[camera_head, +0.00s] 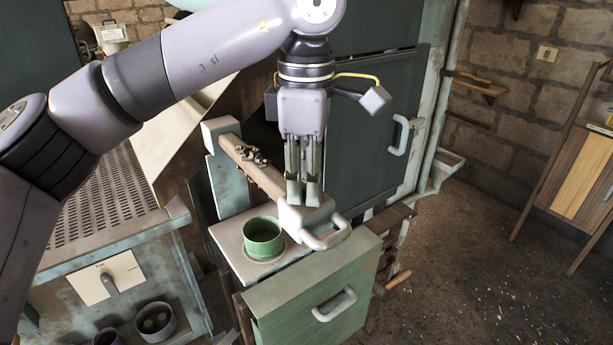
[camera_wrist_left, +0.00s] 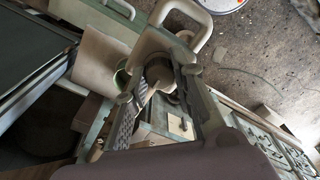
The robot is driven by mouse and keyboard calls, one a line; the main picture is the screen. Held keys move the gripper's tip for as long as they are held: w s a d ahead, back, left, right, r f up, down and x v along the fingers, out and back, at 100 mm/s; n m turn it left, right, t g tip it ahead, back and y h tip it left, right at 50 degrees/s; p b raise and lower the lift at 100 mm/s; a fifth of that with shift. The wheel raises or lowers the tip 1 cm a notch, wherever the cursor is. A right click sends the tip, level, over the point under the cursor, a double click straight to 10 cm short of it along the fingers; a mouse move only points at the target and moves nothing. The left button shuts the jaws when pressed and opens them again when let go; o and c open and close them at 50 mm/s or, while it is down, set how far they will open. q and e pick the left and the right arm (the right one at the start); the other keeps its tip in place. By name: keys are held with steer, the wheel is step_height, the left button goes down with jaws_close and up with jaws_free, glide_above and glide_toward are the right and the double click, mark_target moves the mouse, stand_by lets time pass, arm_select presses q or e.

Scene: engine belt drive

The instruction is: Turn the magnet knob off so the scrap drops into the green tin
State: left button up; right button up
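A rusty magnet bar (camera_head: 262,178) runs diagonally with a pale end block and loop handle (camera_head: 327,238) at its near end. Dark scrap (camera_head: 250,153) clings along the bar. The green tin (camera_head: 263,240) stands upright and open on a pale plate below the bar. My left gripper (camera_head: 303,192) points down with its fingertips at the end block. In the left wrist view a dark round knob (camera_wrist_left: 160,70) lies between the fingertips, which have a gap between them. I cannot tell if they press on it. My right gripper is not in view.
A green drawer front (camera_head: 285,305) with a handle is below the tin. A perforated bench (camera_head: 100,205) and a cream panel with a lever (camera_head: 108,278) are at left. A dark cabinet door (camera_head: 375,150) stands behind. The floor at right is open.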

arm_select(q)
jaws_close()
steer(key=m, duration=0.3)
steer(key=shift+m+p, duration=0.35)
steer(key=shift+m, duration=0.05)
steer(key=m, duration=0.4)
steer(key=shift+m+p, duration=0.3)
steer(key=m, duration=0.4)
steer(key=shift+m+p, duration=0.45)
steer(key=shift+m, duration=2.35)
